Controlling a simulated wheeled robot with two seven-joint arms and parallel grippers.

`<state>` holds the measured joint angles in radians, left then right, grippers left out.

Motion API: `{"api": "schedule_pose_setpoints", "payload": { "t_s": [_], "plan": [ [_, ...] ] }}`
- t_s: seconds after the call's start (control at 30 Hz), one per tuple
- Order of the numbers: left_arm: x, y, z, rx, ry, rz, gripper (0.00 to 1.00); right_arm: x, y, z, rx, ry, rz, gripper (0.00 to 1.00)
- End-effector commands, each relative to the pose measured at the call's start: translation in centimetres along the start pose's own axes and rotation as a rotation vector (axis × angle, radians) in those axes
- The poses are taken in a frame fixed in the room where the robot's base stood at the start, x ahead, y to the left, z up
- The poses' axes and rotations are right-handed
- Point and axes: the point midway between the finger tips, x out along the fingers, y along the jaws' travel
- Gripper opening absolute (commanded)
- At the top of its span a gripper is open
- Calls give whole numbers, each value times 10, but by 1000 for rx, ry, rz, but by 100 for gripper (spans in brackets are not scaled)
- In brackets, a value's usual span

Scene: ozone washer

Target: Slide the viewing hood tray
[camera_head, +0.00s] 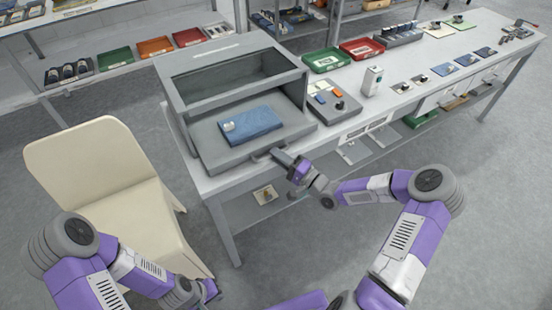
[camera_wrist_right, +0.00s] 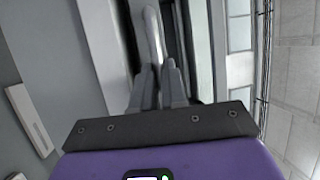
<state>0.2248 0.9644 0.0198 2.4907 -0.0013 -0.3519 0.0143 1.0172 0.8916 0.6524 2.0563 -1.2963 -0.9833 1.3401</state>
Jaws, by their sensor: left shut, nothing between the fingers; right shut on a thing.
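The grey viewing hood (camera_head: 235,75) stands on the workbench with a dark window. Its grey tray (camera_head: 215,152) sticks out from the front, with a blue box-like item (camera_head: 250,125) lying on it. My right gripper (camera_head: 282,157) is at the tray's front edge, shut on the tray handle (camera_head: 262,155). The right wrist view shows the two fingers (camera_wrist_right: 158,80) closed around the pale curved handle bar (camera_wrist_right: 152,35). My left gripper (camera_head: 208,290) is low at the front left, away from the hood and shut; its fingertips are small and hard to make out.
A cream chair (camera_head: 110,175) stands left of the bench, close to my left arm. Right of the hood are a grey control box (camera_head: 333,102), a white device (camera_head: 372,80), and green (camera_head: 326,60) and red (camera_head: 362,48) bins.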

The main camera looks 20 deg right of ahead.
Motion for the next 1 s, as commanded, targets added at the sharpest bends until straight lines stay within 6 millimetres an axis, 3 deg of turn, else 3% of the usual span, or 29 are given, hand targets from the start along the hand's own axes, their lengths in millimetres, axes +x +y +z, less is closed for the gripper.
{"api": "schedule_pose_setpoints", "payload": {
  "t_s": [0.03, 0.07, 0.23, 0.53, 0.8, 1.0],
  "plan": [
    [0, 0, 0, 0, 0, 0, 0, 0, 0, -1, 0, 4, 0, 0],
    [0, 0, 0, 0, 0, 0, 0, 0, 0, -1, 0, 4, 0, 14],
    [0, 0, 0, 0, 0, 0, 0, 1, 0, 0, 0, 1, 0, 37],
    [-2, 1, 0, 0, 0, 0, 0, -5, 0, -1, 1, 2, 2, 37],
    [-13, 5, 0, 0, 0, 0, 0, -49, -1, -1, 2, 5, 3, 37],
    [-16, 6, 1, 0, 0, 0, 0, -71, -1, -1, 0, 3, 0, 37]
  ]
}}
